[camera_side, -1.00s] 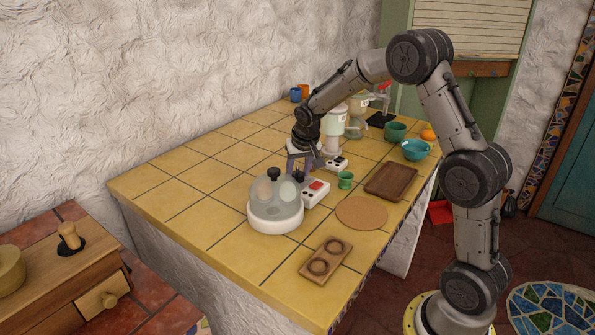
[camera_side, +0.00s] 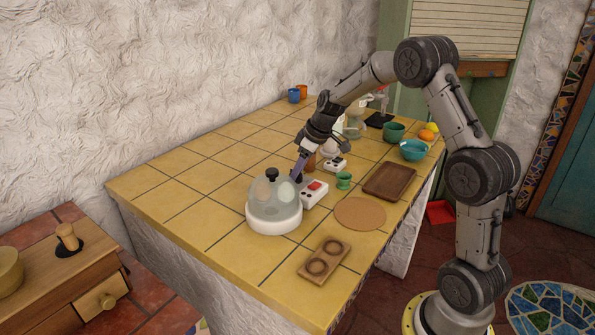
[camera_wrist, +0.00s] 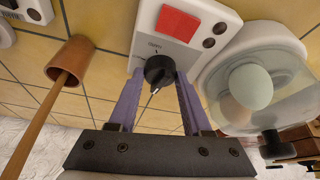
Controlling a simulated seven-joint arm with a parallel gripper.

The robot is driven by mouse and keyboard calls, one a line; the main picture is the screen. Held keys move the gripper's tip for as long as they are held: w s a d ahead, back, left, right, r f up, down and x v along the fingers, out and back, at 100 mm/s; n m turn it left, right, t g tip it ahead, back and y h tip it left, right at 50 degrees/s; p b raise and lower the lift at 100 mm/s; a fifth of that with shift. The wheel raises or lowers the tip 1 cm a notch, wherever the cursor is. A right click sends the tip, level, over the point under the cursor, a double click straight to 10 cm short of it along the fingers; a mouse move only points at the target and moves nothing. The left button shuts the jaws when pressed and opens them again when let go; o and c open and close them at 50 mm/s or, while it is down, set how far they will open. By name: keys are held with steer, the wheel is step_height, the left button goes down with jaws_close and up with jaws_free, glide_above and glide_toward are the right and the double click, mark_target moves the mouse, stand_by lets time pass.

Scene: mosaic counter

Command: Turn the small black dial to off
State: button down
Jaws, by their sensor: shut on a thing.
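The small black dial (camera_wrist: 159,71) sits on the white control box of the egg cooker, and the wrist view shows a pale pointer line on it. My gripper (camera_wrist: 158,84) is shut on the dial, with one purple finger at each side of it. In the side view my gripper (camera_side: 297,177) reaches down, tilted, to the control box (camera_side: 318,192) beside the egg cooker. The dial is mostly hidden there by the fingers. A red switch (camera_wrist: 178,23) is on the same box. The small lettering around the dial is too blurred to read surely.
The egg cooker (camera_side: 273,226) with a clear lid and eggs stands close beside the box. A terracotta cup (camera_wrist: 70,62) holding a wooden stick is near my left finger in the wrist view. A green egg cup (camera_side: 343,180), cork mat (camera_side: 360,213) and brown tray (camera_side: 390,181) are nearby.

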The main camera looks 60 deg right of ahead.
steer(key=shift+d+n+y, duration=0.1)
steer(key=shift+n+y, duration=0.2)
steer(key=shift+n, duration=0.5)
steer(key=shift+c, duration=1.7)
jaws_free()
steer(key=v, duration=1.3)
steer(key=shift+r, duration=0.45)
